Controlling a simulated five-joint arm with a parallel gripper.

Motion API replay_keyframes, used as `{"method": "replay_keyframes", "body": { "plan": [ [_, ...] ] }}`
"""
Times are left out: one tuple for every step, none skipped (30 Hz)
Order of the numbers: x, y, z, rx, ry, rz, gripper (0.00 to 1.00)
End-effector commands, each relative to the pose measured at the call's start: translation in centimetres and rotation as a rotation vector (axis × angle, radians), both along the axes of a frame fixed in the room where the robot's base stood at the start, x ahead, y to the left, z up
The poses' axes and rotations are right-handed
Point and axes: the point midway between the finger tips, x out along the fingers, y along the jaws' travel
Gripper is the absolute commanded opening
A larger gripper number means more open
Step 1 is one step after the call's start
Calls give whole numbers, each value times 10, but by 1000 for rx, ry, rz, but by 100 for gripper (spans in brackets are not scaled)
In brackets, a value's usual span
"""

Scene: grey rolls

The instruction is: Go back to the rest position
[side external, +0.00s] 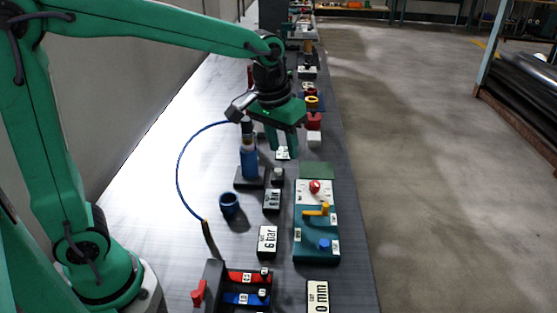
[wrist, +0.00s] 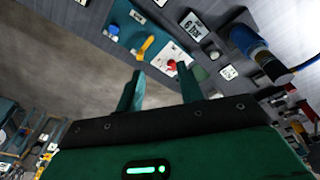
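My gripper (side external: 283,148) hangs over the long grey bench, above and beyond the blue bottle-shaped part (side external: 249,160). In the wrist view my gripper (wrist: 161,74) shows two green fingers set apart, with nothing held between them. The green panel (side external: 317,250) lies on the bench nearer the side camera. It carries a red knob (side external: 314,187), a yellow lever (side external: 317,211) and a blue button (side external: 324,244). No marker of a rest position shows.
A blue hose (side external: 178,178) arcs left of the bottle. Several small items line the far bench. Open floor (side external: 420,190) lies right.

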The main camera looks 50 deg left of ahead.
Motion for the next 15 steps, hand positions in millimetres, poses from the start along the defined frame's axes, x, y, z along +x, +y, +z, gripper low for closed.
{"method": "replay_keyframes", "body": {
  "plan": [
    [-9, 5, 6, -1, -18, -4, 37],
    [-14, 8, 9, 0, -28, -7, 37],
    [-21, 11, 12, 1, -40, -12, 37],
    [-26, 14, 15, 1, -47, -15, 37],
    [-31, 17, 17, 2, -56, -19, 37],
    [-38, 20, 19, 4, -69, -25, 37],
    [-43, 22, 21, 4, -78, -27, 37],
    [-48, 24, 23, 5, -87, -31, 37],
    [-55, 28, 25, 7, -99, -36, 37],
    [-60, 30, 26, 9, -109, -39, 37],
    [-65, 32, 27, 11, -117, -42, 37],
    [-72, 35, 29, 12, -129, -49, 37],
    [-77, 37, 30, 14, -138, -52, 37],
    [-83, 39, 30, 17, -146, -54, 37],
    [-89, 41, 31, 20, -158, -60, 37]
  ]
}}
